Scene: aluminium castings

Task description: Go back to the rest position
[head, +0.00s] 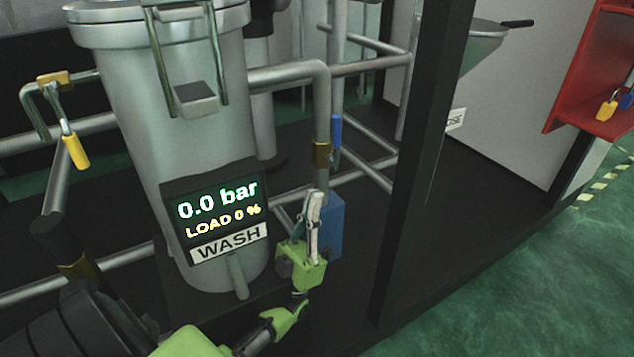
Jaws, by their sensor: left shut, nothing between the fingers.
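My left gripper (314,222) shows low in the middle of the head view, on its green and grey arm coming in from the lower left. Its fingers are together and point upward, with nothing between them. It is in front of a blue box (333,225) on the pipework; whether it touches the box I cannot tell. My right gripper is not in view.
A grey vessel (190,130) with a display (215,212) reading 0.0 bar, LOAD 0 %, WASH stands left of the gripper. Pipes surround it. A dark post (425,160) rises to the right. A yellow padlock (76,151) hangs at left. Green floor (500,290) is clear at lower right.

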